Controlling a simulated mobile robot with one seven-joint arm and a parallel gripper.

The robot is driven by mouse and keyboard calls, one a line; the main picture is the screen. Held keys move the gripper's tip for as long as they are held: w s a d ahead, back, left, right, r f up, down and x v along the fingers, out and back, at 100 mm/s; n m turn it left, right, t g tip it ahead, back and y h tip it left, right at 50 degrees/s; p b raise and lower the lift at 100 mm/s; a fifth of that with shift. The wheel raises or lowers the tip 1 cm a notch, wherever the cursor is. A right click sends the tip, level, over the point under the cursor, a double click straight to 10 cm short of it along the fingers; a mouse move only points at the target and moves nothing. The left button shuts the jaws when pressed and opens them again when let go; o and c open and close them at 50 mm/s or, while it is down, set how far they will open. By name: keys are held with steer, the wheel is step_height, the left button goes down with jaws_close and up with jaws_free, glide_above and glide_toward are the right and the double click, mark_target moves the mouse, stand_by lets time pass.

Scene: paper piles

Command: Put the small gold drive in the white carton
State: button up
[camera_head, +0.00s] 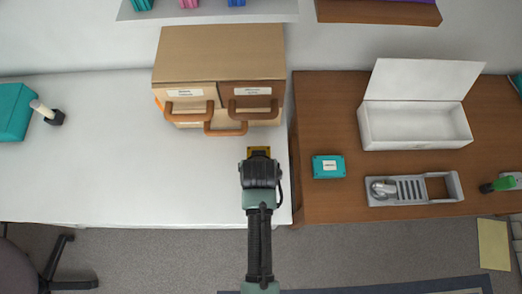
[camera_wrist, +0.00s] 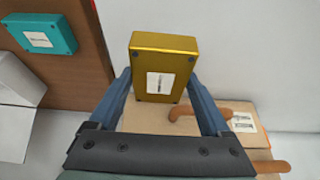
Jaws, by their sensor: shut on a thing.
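The small gold drive (camera_wrist: 163,52) is a gold box with a white label, held between the two blue fingers of my gripper (camera_wrist: 160,90) in the wrist view. In the head view the gold drive (camera_head: 258,151) shows just beyond my gripper (camera_head: 259,160), over the right end of the white table, in front of the drawer box. The white carton (camera_head: 415,128) stands open on the brown table to the right, its lid raised at the back. It looks empty. A corner of a white box shows at the left of the wrist view.
A teal drive (camera_head: 328,167) lies on the brown table (camera_head: 335,105) between my gripper and the carton. A grey tray (camera_head: 415,189) holding a silver object sits in front of the carton. The wooden drawer box (camera_head: 220,55) with brown handles stands behind my gripper.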

steer(key=shift+w+f, duration=0.1)
steer(key=shift+f, duration=2.2)
steer(key=shift+f, duration=0.15)
steer(key=o, duration=1.4)
